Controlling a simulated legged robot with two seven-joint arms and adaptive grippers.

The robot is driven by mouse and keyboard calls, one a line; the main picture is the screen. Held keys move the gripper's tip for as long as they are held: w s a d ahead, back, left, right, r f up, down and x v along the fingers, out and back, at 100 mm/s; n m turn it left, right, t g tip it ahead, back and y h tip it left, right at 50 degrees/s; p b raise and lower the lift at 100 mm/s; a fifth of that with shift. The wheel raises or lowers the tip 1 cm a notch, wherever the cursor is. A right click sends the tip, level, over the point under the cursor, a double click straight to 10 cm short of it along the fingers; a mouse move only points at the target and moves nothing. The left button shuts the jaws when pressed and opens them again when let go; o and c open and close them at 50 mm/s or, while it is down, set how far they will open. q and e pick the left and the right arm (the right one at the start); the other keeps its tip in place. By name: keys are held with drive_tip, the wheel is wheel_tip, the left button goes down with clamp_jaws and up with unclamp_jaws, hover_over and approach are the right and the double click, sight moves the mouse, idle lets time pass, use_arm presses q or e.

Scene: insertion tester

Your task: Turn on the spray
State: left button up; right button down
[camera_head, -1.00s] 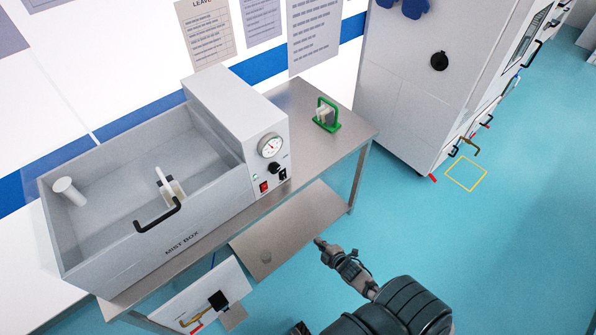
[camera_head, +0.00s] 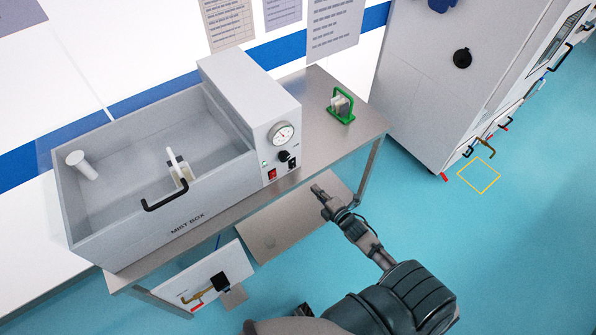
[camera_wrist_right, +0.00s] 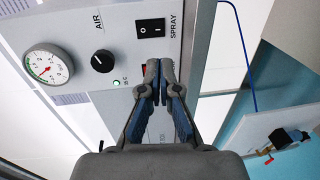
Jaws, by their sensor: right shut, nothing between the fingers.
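The mist box (camera_head: 190,222) stands on a steel table, with a control panel at its right end. The SPRAY switch is a small black rocker (camera_head: 292,162) on that panel. In the right wrist view the SPRAY rocker (camera_wrist_right: 150,28) shows large, with its label beside it. My right gripper (camera_head: 318,191) is below and right of the panel, in front of the table edge. In the right wrist view the right gripper (camera_wrist_right: 160,66) is shut and empty, its tips just below the SPRAY rocker in the picture. Contact cannot be told. My left gripper is not in view.
Beside the switch are the AIR knob (camera_wrist_right: 103,61), a pressure gauge (camera_wrist_right: 48,64) and a lit green lamp (camera_wrist_right: 116,83). A red switch (camera_head: 271,174) is lower on the panel. A green-framed object (camera_head: 341,105) stands on the table (camera_head: 330,84). A lower shelf (camera_head: 270,232) juts out beneath.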

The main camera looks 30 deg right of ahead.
sight(294, 167)
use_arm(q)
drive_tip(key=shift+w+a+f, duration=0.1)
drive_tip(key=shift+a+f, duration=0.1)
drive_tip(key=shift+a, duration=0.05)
use_arm(e)
drive_tip(key=w, duration=0.4)
drive_tip(key=w+f, duration=0.1)
drive_tip(key=w, duration=0.3)
drive_tip(key=w+a, duration=0.1)
drive_tip(key=w, duration=0.3)
drive_tip(key=shift+f, duration=0.25)
drive_tip(key=shift+f+b, duration=0.15)
drive_tip(key=shift+b, duration=0.3)
drive_tip(key=shift+w+f+t+b, duration=0.2)
drive_tip(key=shift+f+t+b, duration=0.1)
drive_tip(key=shift+b, duration=0.35)
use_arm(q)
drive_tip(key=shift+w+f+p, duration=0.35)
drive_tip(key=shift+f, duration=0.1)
use_arm(e)
drive_tip(key=shift+r, duration=0.35)
